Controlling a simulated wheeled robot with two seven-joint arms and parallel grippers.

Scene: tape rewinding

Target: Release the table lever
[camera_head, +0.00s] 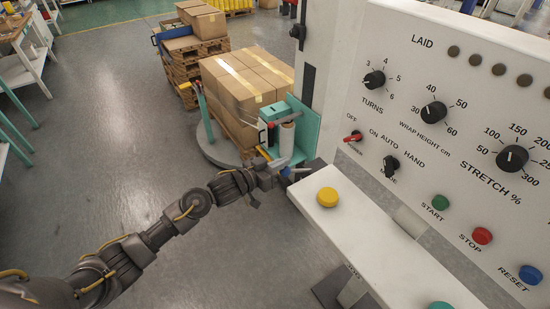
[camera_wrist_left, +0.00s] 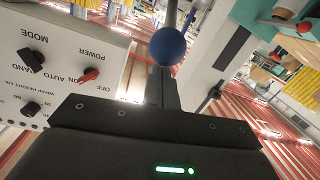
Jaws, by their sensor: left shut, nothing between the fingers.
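In the left wrist view a blue ball knob (camera_wrist_left: 168,46) sits on a grey rod, which appears to be the table lever. It is just beyond the fingertips of my left gripper (camera_wrist_left: 162,78); whether they touch it is not clear. The gripper is shut with nothing held. The lever's base is hidden. My right gripper is not in view.
The white control panel (camera_head: 450,90) with knobs and buttons fills the right side. A yellow button (camera_head: 327,197) sits on the white ledge (camera_head: 350,232). Stacked cartons (camera_head: 245,85) stand behind the gripper on a round turntable (camera_head: 218,150). The grey floor at left is clear.

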